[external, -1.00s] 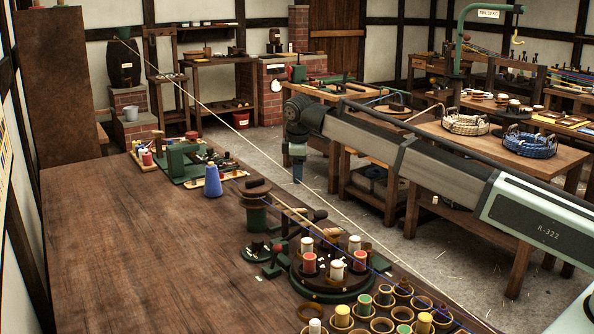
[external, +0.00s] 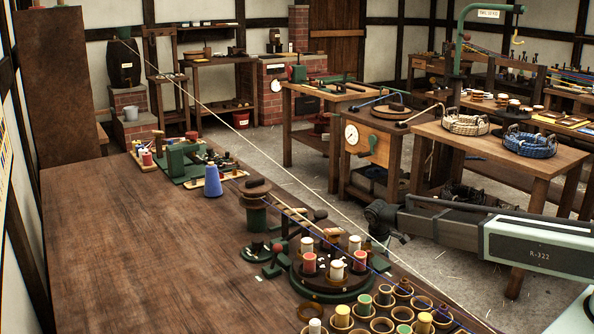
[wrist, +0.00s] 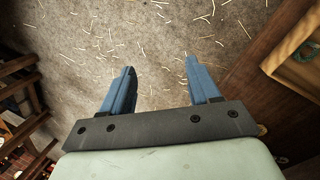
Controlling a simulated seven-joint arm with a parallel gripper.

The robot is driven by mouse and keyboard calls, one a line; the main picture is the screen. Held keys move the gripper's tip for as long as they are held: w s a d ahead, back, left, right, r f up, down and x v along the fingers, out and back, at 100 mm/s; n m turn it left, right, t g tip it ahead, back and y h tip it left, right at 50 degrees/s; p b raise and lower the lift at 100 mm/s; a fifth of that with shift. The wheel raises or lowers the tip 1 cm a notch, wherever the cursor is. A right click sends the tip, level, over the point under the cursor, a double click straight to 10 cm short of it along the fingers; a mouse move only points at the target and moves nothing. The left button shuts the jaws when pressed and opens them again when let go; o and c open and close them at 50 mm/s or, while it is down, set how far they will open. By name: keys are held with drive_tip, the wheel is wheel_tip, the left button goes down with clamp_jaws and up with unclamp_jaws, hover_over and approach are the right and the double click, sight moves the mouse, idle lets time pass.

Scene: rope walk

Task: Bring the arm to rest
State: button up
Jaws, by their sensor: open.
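My gripper (wrist: 163,82) shows in the wrist view as two blue fingers set well apart. It is open, with nothing between the fingers. It points at the grey floor (wrist: 190,35), which is strewn with pale straw-like bits. In the external view my arm reaches in from the right edge, held low over the aisle between the long wooden bench (external: 140,240) and the side tables. The fingers are hidden in that view.
A turntable of bobbins (external: 330,282) and several round cups (external: 380,325) stand on the bench close to my arm's end. A pale taut rope (external: 300,205) crosses the aisle diagonally. A table with coiled ropes (external: 528,146) stands behind my arm.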

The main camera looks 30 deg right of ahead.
drive_tip(key=s+d+f+m+g, duration=0.1)
drive_tip(key=s+f, duration=0.4)
drive_tip(key=s, duration=0.3)
drive_tip(key=s+f+m+g+y, duration=0.1)
drive_tip(key=s+f, duration=0.5)
drive_tip(key=s, duration=0.3)
drive_tip(key=s+d+f+m+g, duration=0.1)
drive_tip(key=s+f, duration=0.4)
drive_tip(key=s, duration=0.3)
drive_tip(key=s+f+m+g+y, duration=0.1)
drive_tip(key=s+f+g, duration=0.1)
drive_tip(key=s, duration=1.1)
drive_tip(key=s+f+m+g, duration=0.1)
drive_tip(key=s+f+m, duration=0.1)
drive_tip(key=s, duration=1.1)
drive_tip(key=shift+f+m+g+y, duration=0.3)
drive_tip(key=shift+f+g+y, duration=0.1)
drive_tip(key=shift+f, duration=0.1)
drive_tip(key=shift+s+a, duration=0.1)
